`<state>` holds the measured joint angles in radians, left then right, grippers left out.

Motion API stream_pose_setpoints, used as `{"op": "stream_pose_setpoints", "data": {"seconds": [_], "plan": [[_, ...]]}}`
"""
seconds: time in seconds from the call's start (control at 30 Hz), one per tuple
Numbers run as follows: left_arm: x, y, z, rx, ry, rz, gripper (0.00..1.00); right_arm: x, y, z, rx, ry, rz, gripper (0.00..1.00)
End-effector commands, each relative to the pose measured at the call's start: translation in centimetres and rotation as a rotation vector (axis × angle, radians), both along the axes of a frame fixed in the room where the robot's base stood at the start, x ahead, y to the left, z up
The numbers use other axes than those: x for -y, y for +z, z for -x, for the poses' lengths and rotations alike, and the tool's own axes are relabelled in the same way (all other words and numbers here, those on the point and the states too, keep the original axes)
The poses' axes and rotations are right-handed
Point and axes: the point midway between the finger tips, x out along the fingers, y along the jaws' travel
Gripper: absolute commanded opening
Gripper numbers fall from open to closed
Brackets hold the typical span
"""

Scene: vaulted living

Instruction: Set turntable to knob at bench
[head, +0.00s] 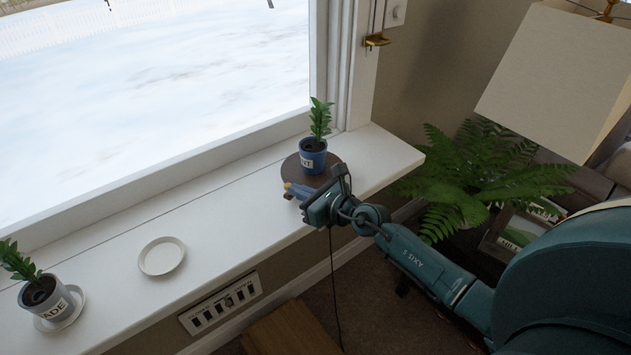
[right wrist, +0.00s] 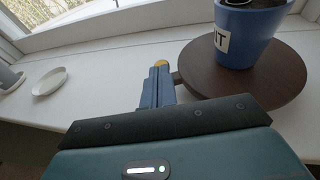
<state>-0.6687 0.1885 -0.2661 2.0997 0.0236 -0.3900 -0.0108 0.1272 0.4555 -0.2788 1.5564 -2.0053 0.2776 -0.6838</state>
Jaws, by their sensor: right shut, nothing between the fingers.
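The turntable (head: 287,170) is a dark brown round disc on the white window sill. A blue pot (head: 312,158) with a green plant and a white label stands on it; only the label's last letters show. My right gripper (head: 287,190) is at the turntable's near-left edge, its fingers shut and empty. In the right wrist view, the blue fingers with yellow tips (right wrist: 160,66) are beside the left rim of the turntable (right wrist: 275,88). A small dark stub, perhaps the knob (right wrist: 177,78), sits at that rim close to the fingers; I cannot tell whether they touch. My left gripper is not in view.
An empty white saucer (head: 162,256) lies on the sill (head: 215,238) to the left. Farther left a labelled potted plant (head: 42,291) stands on another saucer. A socket panel (head: 220,303) is below the sill. A fern (head: 470,185) and a lampshade (head: 555,75) are at right.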

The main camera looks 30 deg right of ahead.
Motion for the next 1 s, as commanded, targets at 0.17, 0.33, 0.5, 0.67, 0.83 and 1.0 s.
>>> {"op": "stream_pose_setpoints", "data": {"seconds": [0.17, 0.33, 0.5, 0.67, 0.83, 1.0], "plan": [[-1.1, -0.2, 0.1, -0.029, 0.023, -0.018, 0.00, -1.1, 0.3, -0.9, 0.002, 0.007, 0.002, 0.00], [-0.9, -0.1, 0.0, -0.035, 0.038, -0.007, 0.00, -1.8, 0.1, -1.6, 0.001, 0.008, 0.001, 0.00], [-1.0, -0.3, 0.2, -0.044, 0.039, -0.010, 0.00, -2.2, 0.0, -2.2, 0.001, 0.009, 0.002, 0.00], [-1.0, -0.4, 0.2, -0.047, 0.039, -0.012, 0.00, -2.6, 0.0, -2.7, 0.001, 0.008, 0.001, 0.00], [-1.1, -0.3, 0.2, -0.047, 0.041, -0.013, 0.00, -2.8, 0.0, -3.0, 0.001, 0.007, 0.000, 0.00], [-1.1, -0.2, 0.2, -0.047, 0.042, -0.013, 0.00, -2.9, 0.0, -3.2, 0.002, 0.009, 0.001, 0.00]]}}
